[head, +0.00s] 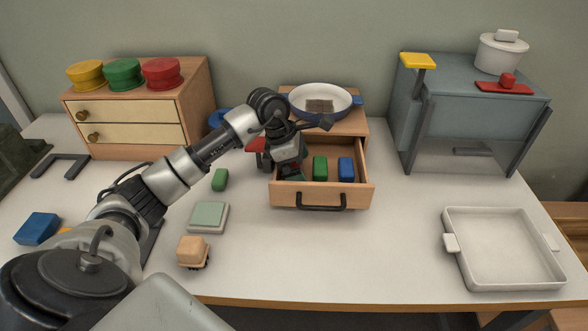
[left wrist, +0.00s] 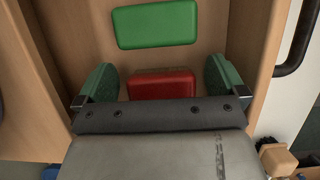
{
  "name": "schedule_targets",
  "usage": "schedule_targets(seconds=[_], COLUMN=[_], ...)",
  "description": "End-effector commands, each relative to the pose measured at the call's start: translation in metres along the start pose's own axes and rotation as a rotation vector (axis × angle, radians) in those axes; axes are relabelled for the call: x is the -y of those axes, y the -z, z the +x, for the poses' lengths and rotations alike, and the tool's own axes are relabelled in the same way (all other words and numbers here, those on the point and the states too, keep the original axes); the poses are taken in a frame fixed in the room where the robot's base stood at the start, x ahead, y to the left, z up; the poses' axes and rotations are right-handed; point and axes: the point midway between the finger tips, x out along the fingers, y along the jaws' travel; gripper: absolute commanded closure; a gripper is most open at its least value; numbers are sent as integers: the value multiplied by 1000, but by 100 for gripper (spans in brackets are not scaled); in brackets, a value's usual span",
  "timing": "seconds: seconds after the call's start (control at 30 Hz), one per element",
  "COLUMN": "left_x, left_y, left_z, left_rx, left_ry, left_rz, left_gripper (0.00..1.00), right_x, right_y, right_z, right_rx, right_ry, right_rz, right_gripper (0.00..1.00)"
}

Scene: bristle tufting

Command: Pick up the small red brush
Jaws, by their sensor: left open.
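The small red brush (left wrist: 162,84) lies in the open drawer (head: 320,198). In the left wrist view only its red top shows, partly hidden by my gripper's body; its bristles cannot be seen. My left gripper (left wrist: 161,80) is open, with one green finger pad on each side of the brush and a gap on both sides. In the head view my left gripper (head: 291,174) reaches into the left part of the drawer and hides the brush there. My right gripper is not in view.
A green block (head: 320,168) and a blue block (head: 346,169) lie right of the gripper in the drawer. The drawer's walls are close around it. A pan (head: 320,102) sits on top. A beige block (head: 193,251) and a pale green-topped pad (head: 208,217) stand in front.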

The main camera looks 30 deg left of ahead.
Motion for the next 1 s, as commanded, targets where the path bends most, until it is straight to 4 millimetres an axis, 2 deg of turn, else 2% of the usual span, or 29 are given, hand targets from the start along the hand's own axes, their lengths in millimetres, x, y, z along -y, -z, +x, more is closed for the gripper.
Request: schedule_targets(seconds=[0.17,0.4,0.5,0.77,1.0], left_x=[0,0,0,0,-1], left_y=[0,0,0,-1,-9], left_z=[0,0,-1,-2,-23], left_rx=[0,0,0,0,1], left_ry=[0,-1,-1,-2,-5], left_rz=[0,0,0,1,3], left_gripper=[2,38,51,51,51], right_x=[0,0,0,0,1], right_y=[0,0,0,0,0], right_z=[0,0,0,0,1], right_rx=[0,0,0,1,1], right_ry=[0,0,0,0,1], right_rz=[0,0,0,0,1], right_gripper=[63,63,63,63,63])
